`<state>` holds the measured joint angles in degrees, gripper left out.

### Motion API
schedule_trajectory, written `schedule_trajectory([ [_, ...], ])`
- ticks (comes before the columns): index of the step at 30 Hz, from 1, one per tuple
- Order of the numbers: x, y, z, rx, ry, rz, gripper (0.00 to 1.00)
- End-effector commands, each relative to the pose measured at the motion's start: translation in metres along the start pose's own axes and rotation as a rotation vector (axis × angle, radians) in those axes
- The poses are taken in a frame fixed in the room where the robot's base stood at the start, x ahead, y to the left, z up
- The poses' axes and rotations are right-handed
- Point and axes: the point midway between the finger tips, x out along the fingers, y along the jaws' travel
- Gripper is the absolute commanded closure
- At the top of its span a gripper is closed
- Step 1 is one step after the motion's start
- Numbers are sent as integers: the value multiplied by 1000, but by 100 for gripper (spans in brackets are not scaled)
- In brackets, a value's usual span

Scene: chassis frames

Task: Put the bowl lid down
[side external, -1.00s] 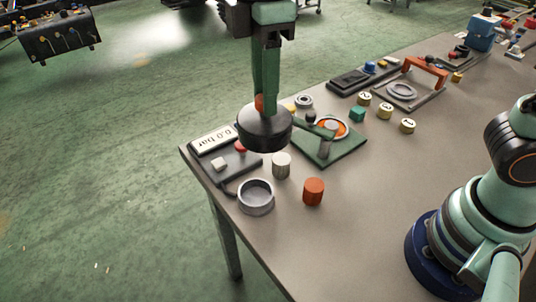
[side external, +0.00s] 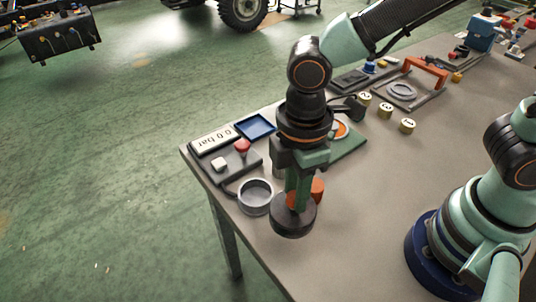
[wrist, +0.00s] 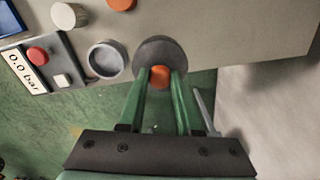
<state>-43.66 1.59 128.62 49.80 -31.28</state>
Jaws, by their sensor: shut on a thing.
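The bowl lid is a dark grey disc (side external: 293,219) with an orange knob (wrist: 160,77). My gripper (side external: 296,198) points down and is shut on the knob, with the lid level beneath it. The lid is low by the table's near edge, right of the open grey bowl (side external: 255,197); I cannot tell whether it touches the table. In the wrist view the lid (wrist: 160,50) sits between my fingertips (wrist: 160,78), with the bowl (wrist: 105,60) to its left and apart from it.
An orange cylinder (side external: 318,187) stands close behind the lid. A white cylinder (wrist: 64,15) stands behind the bowl. A panel with a red button (side external: 242,146) and a gauge reading 0.0 bar (side external: 214,140) lie left, near a blue tray (side external: 256,127). The table right of the lid is clear.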

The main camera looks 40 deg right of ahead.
Motion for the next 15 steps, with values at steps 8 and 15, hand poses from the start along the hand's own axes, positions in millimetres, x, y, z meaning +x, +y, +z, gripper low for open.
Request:
schedule_trajectory([
  [8,37,0,0,0,-1,-1,100],
  [15,63,0,0,0,-4,-2,100],
])
